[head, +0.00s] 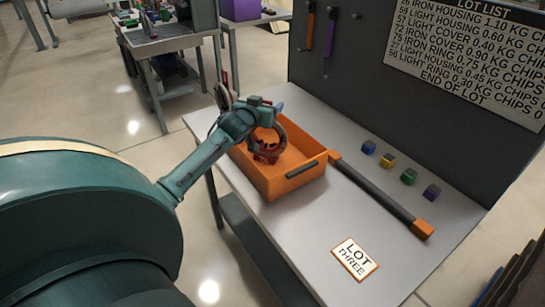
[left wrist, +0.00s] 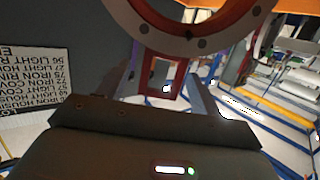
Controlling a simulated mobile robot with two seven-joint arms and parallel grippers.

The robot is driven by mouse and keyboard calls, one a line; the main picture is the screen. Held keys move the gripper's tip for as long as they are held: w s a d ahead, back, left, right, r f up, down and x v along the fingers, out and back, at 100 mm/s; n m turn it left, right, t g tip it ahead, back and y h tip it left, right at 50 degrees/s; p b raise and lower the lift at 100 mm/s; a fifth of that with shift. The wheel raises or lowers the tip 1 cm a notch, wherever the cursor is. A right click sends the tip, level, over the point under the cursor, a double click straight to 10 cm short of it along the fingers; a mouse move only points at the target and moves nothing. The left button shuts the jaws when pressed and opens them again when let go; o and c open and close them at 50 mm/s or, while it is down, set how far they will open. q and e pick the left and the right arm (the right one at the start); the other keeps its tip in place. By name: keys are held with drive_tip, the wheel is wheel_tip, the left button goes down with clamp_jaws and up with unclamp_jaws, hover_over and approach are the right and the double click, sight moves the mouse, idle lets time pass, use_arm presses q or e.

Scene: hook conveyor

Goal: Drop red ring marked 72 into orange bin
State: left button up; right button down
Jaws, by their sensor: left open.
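The orange bin (head: 290,184) stands on the grey table, open side up, with a dark handle on its near wall. My left gripper (head: 264,112) is over the bin's far left part, with its jaws open. A dark red ring (head: 284,138) shows just below the gripper, within the bin's outline. I cannot tell if it touches the bin floor. In the left wrist view the ring (left wrist: 195,42), with grey dots, is large and close at the top. No number is readable on it. My right gripper is not in view.
A dark bar with orange ends (head: 380,194) lies right of the bin. Several small coloured blocks (head: 388,160) sit near the back panel. A LOT THREE card (head: 355,259) lies on the front of the table. A lot list (head: 468,55) hangs on the panel.

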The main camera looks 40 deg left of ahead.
use_arm(q)
drive_tip(key=v, duration=1.2)
drive_tip(key=shift+b, duration=0.4)
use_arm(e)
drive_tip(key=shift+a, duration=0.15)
use_arm(q)
drive_tip(key=shift+d+r, duration=0.1)
